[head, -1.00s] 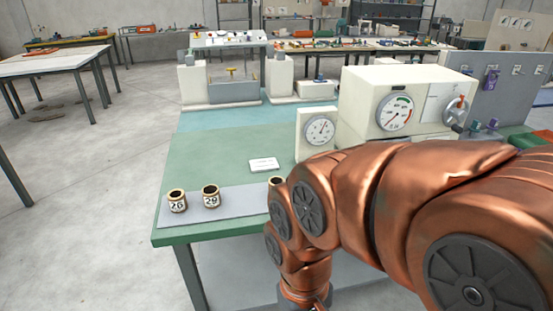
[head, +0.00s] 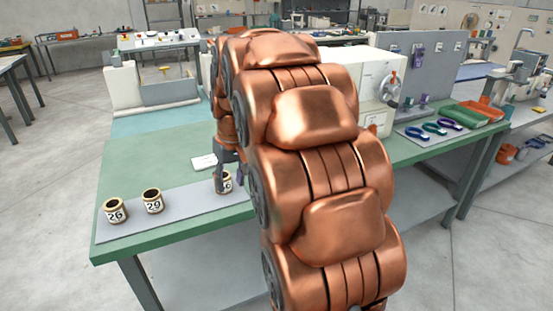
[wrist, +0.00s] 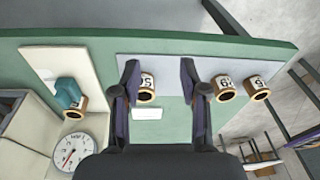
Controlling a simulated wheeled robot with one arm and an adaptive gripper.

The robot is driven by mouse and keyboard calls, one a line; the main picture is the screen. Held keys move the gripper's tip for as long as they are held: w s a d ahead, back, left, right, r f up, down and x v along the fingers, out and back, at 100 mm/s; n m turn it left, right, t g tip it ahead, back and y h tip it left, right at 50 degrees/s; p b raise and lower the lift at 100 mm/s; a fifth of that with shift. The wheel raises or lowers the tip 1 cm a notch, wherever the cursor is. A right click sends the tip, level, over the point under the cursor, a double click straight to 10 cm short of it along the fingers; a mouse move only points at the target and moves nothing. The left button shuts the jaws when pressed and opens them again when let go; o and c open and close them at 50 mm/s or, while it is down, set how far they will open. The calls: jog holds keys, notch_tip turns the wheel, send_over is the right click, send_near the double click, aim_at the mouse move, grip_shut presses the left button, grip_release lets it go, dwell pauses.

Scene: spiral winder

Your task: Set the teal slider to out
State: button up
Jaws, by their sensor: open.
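My arm hides that area in the head view. My gripper (wrist: 158,75) is open, its two dark fingers apart, well to the right of the teal block in the wrist view. A numbered cup (wrist: 147,86) appears between the fingers, nearer the left one. My gripper (head: 228,170) also shows beside this cup in the head view.
Cups marked 26 (head: 115,211) and 29 (head: 152,201) stand on a grey strip (head: 180,215) along the green bench's front edge. A white card (head: 204,161) lies behind. A round gauge (wrist: 70,152) stands near the teal block. Colored rings (head: 434,128) and trays lie at right.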

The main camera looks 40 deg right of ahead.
jog(key=w+d+f+b, duration=0.1)
jog(key=w+d, duration=0.1)
jog(key=d, duration=0.6)
jog(key=w+d+m+t+h, duration=0.1)
jog(key=w+d, duration=0.2)
jog(key=d, duration=0.6)
jog(key=w+d+f+t+b, duration=0.1)
jog(key=w+d, duration=0.2)
jog(key=d, duration=0.5)
jog(key=shift+w+d+f+h+b, duration=0.25)
jog(key=shift+d+f+h+b, duration=0.05)
jog(key=shift+d, duration=0.05)
jog(key=shift+w+d+f, duration=0.1)
jog(key=shift+d+f, duration=0.1)
jog(key=shift+f, duration=0.05)
jog(key=p+x, duration=0.1)
jog(key=x, duration=0.6)
jog(key=shift+w, duration=0.15)
jog(key=shift+c, duration=0.4)
grip_shut()
